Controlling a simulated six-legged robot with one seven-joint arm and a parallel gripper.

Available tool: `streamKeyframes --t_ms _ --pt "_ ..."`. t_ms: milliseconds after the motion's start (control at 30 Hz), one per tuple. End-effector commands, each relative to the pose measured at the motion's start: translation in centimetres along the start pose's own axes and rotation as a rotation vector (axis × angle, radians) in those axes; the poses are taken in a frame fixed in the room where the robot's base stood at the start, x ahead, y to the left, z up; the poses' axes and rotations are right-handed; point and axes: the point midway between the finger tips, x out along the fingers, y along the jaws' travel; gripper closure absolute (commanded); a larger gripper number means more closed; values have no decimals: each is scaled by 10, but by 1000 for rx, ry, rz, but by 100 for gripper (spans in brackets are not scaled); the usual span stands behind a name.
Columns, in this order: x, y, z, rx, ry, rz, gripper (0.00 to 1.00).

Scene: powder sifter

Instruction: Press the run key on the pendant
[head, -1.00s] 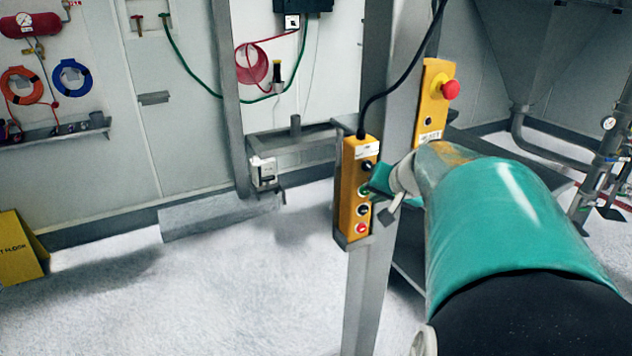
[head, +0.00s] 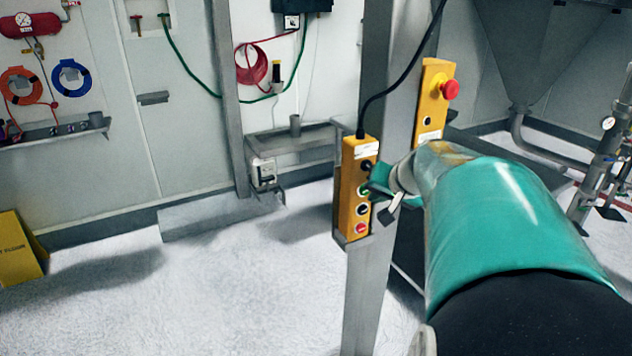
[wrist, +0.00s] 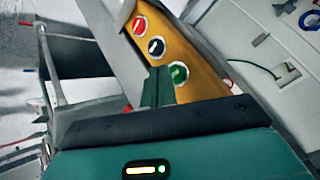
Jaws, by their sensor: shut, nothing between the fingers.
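The yellow pendant (head: 350,218) hangs upright on a grey post, with its black cable leaving the top. Its front carries a column of round keys: black at the top, a green key (head: 365,190) below it, then another black key (head: 362,210) and a red key (head: 361,229). My gripper (head: 373,189) is shut and empty, its tips at the green key. In the wrist view the green key (wrist: 179,73) shows beside my shut fingers (wrist: 158,86), partly covered by them. I cannot tell whether the tips touch it.
A yellow box with a red mushroom button (head: 450,89) is fixed on the post, up and right of the pendant. The grey post (head: 366,300) runs down beside my arm. A steel hopper (head: 520,50) stands at the right.

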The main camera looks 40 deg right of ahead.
Motion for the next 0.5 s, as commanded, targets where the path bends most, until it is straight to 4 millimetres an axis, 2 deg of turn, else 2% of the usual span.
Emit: streamKeyframes --t_ms 500 --pt "3 -2 -2 -1 -1 0 100"
